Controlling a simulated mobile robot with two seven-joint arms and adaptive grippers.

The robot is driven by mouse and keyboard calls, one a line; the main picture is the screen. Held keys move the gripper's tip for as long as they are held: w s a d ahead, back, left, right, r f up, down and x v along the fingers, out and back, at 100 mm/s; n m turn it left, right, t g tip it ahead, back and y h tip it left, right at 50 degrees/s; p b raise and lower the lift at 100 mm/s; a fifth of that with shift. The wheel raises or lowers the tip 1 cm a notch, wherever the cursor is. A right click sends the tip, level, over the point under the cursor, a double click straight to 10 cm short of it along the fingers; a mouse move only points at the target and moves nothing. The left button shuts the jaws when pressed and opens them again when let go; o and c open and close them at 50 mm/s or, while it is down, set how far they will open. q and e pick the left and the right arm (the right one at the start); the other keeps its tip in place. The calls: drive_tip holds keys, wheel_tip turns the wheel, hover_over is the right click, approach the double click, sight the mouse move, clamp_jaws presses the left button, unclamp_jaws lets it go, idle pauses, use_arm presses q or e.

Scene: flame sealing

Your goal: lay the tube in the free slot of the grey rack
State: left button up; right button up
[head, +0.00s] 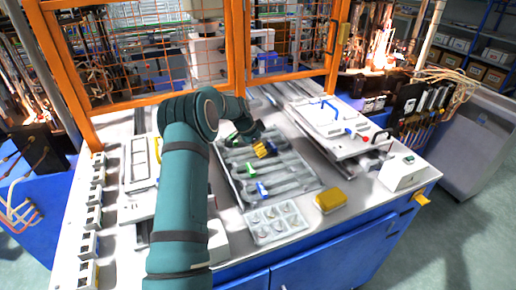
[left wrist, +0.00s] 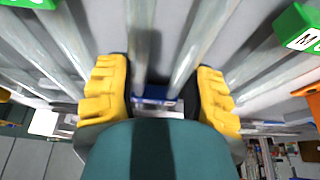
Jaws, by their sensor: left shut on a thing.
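The grey rack (head: 232,184) lies in the middle of the bench with several clear glass tubes in it, some with green labels (head: 250,170) and one with a blue label (head: 262,190). My left gripper (head: 264,149), with yellow fingertips, is low over the rack's far part. In the left wrist view the left gripper (left wrist: 160,88) has its fingers on either side of two pale tube lengths (left wrist: 140,40) and a blue-and-white patch (left wrist: 155,95). It is shut on a tube, but its grip is largely hidden. The free slot cannot be made out. My right gripper is out of view.
A white tray of small round parts (head: 275,222) and a yellow block (head: 330,201) lie in front of the rack. A white board with a blue handle (head: 338,130) is at the right. An orange mesh frame (head: 240,45) stands behind. Small white boxes (head: 90,217) line the left edge.

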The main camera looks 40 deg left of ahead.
use_arm(q)
drive_tip(key=shift+s+f, duration=0.1)
drive_tip(key=shift+f, duration=0.15)
drive_tip(key=o, duration=1.2)
drive_tip(key=shift+c, duration=0.2)
drive_tip(key=shift+r, duration=0.15)
drive_tip(key=v, duration=1.1)
drive_tip(key=shift+r, duration=0.4)
drive_tip(key=shift+f, duration=0.1)
